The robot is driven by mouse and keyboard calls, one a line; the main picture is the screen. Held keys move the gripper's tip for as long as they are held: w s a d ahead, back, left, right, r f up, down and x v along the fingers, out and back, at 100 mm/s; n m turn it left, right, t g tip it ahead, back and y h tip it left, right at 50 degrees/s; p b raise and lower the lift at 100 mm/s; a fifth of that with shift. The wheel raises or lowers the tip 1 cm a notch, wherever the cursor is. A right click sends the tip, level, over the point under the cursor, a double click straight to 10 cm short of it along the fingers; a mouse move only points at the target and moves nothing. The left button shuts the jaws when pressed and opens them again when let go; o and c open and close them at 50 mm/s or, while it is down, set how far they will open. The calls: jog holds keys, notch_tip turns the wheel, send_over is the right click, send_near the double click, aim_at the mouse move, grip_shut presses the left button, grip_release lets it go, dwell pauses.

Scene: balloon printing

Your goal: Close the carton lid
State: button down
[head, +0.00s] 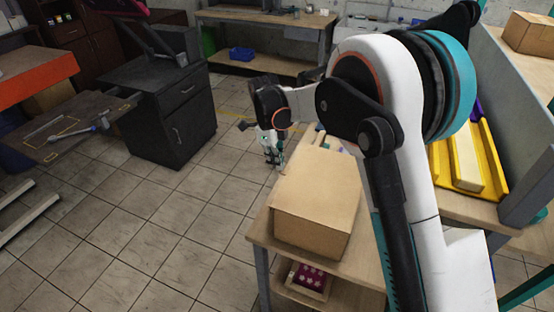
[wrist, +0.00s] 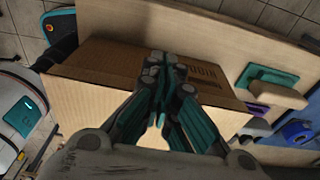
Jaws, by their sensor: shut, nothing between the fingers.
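The brown cardboard carton (head: 313,205) sits on a wooden table (head: 375,268) in front of my arm. In the head view its top looks flat, with the lid lying across it. My gripper (head: 273,158) hangs beside the carton's far left corner, over the edge of the table. In the wrist view my gripper (wrist: 160,90) is shut with its fingertips together and empty, in front of the carton (wrist: 90,92), which has dark printing. A thin dark line runs along the carton's upper edge there. I cannot tell whether the fingers touch it.
A yellow tray (head: 468,160) lies on the table to the right. A teal block (wrist: 272,78) and a blue round item (wrist: 298,132) are near the carton. A dark cabinet (head: 165,110) stands left, with open tiled floor between.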

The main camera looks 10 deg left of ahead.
jog(key=shift+d+f, duration=0.1)
jog(key=shift+d, duration=0.1)
dwell(0.5)
jog(key=shift+s+d+f+b, duration=0.15)
jog(key=shift+s+d+b, duration=0.2)
jog(key=shift+d, duration=0.25)
